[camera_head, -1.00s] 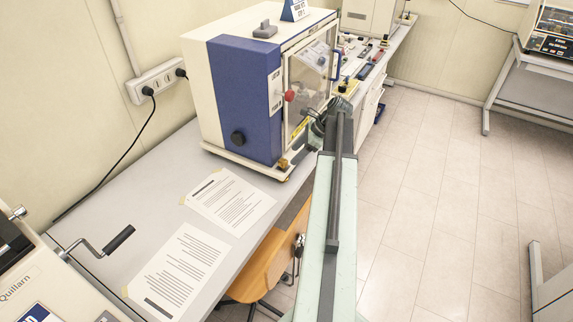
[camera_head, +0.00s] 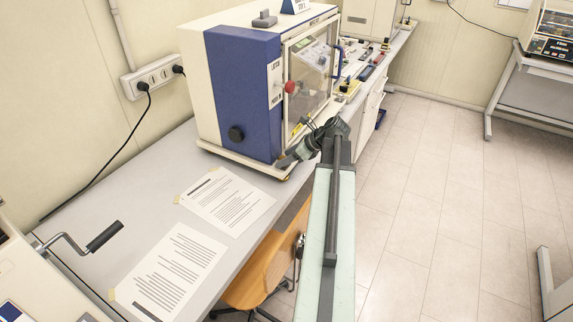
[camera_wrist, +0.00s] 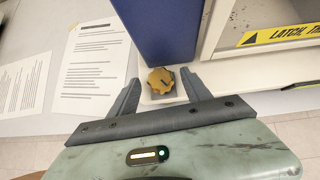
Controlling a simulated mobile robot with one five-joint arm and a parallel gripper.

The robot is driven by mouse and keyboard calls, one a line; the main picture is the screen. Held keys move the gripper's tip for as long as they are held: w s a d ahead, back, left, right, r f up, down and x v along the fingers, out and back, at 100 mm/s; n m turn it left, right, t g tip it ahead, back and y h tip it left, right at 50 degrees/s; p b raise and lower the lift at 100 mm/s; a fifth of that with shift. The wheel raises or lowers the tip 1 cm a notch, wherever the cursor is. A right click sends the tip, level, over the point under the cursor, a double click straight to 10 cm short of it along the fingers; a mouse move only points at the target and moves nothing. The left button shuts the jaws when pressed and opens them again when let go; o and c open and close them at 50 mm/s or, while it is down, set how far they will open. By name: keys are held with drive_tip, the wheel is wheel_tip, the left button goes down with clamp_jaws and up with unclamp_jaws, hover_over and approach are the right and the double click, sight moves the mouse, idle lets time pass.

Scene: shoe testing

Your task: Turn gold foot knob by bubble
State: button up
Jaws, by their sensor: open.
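The gold foot knob (camera_wrist: 160,80) shows in the wrist view at the front corner of the blue and white machine (camera_head: 243,95), on its white base ledge. It has a notched rim and a dark slot-like mark. My gripper (camera_wrist: 158,88) is open, with one dark finger on each side of the knob; I cannot tell whether either finger touches it. No bubble level can be made out in either view.
Two printed sheets (camera_head: 228,200) lie on the grey bench (camera_head: 130,190) left of the machine. A crank handle (camera_head: 104,236) stands at the near left. A yellow latch label (camera_wrist: 285,35) is on the machine's front. An orange chair (camera_head: 262,277) is below the bench edge.

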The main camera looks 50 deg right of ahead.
clamp_jaws()
drive_tip(key=shift+a, duration=0.2)
drive_tip(key=shift+w+d+n+y, duration=0.1)
drive_tip(key=shift+d+n+y, duration=0.15)
drive_tip(key=shift+n+y, duration=0.05)
drive_tip(key=shift+w+d+n+g+y, duration=0.1)
drive_tip(key=shift+d+n+g+y, duration=0.15)
drive_tip(key=shift+n+g+y, duration=0.45)
drive_tip(key=n+g+y, duration=0.1)
drive_tip(key=n, duration=0.3)
drive_tip(key=shift+w+d+y, duration=0.1)
drive_tip(key=shift+y, duration=0.3)
drive_tip(key=shift+n+g+y, duration=0.3)
drive_tip(key=shift+n+g, duration=0.2)
drive_tip(key=shift+n, duration=0.1)
